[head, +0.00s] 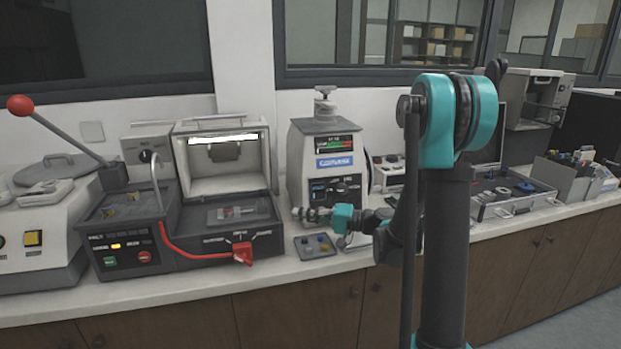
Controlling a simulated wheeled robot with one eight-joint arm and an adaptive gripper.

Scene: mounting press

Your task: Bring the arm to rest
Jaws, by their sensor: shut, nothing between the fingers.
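My arm rises at the right of centre in the head view, with teal joints. Its lower part reaches left over the bench, and my gripper (299,213) is at its end, small in the picture. The gripper looks shut and empty. It is in front of the lower part of the white mounting press (322,148), which has a lit display and a knob on top. I cannot tell whether the gripper touches the press. A small dark tray (315,246) with round pieces lies on the bench just below the gripper.
Left of the press stands an open lit chamber machine (222,165) with a red lever (242,253). A machine with a red-ball handle (20,106) is at far left. The bench (190,302) continues right, with an open case (512,205) and a grey file box (565,178).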

